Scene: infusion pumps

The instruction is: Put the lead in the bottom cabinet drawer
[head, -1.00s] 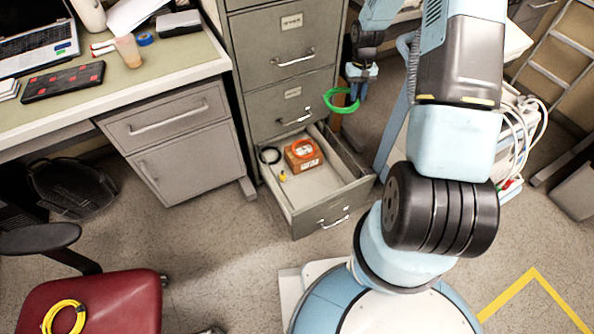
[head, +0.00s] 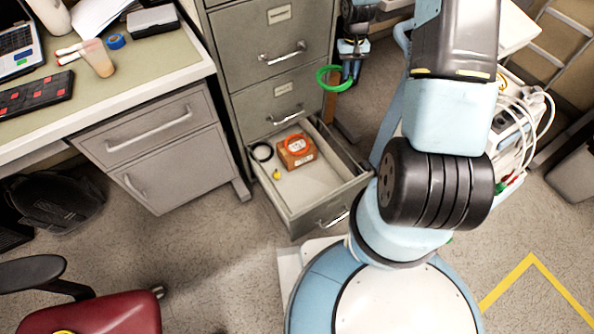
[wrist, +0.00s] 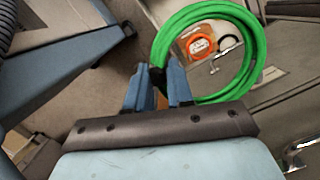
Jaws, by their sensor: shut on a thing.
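The lead is a green coil (head: 322,82), held by my gripper (head: 350,72) above and behind the right side of the open drawer. In the wrist view my gripper (wrist: 160,88) is shut on the edge of the green coil (wrist: 258,50), which sticks out to the right. The bottom drawer (head: 330,205) of the grey cabinet (head: 262,85) is pulled out. Inside it lie a brown box (head: 297,157) with an orange coil (head: 298,144) on top, a black ring (head: 262,151) and a small yellow thing (head: 276,174). The drawer's front floor is bare.
A desk (head: 180,65) with a laptop and cup stands left of the cabinet. A red chair (head: 110,312) is at the lower left. A cart with white cables (head: 520,110) stands at the right.

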